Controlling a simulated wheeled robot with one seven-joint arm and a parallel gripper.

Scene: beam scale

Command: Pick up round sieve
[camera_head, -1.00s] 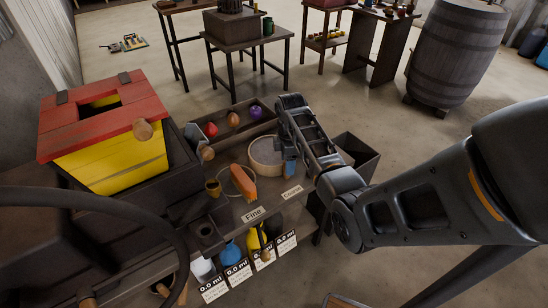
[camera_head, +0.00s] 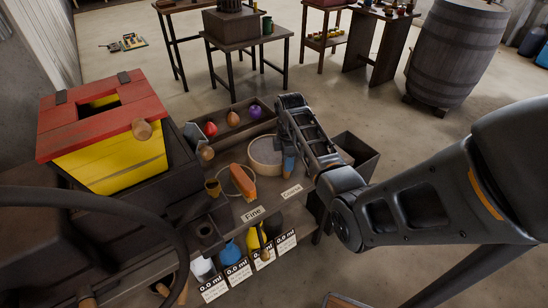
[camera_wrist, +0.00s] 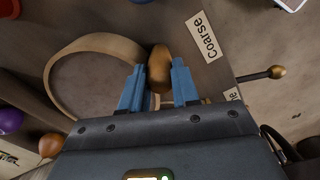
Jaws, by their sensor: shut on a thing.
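The round sieve (camera_head: 264,151) has a pale wooden rim and a grey mesh, and sits on the dark bench beside my gripper (camera_head: 289,170). In the wrist view its rim (camera_wrist: 90,43) lies left of my gripper (camera_wrist: 158,82). A rounded brown wooden handle (camera_wrist: 160,66) at the rim's side is between the two blue fingers, which are shut on it. The far part of the rim is partly hidden behind my gripper in the wrist view.
A "Coarse" label (camera_wrist: 204,36) is close to the fingers. An orange piece (camera_head: 243,182) lies by the "Fine" label (camera_head: 253,215). A trough (camera_head: 223,125) with coloured pieces stands behind, and a dark bin (camera_head: 357,153) to the right.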

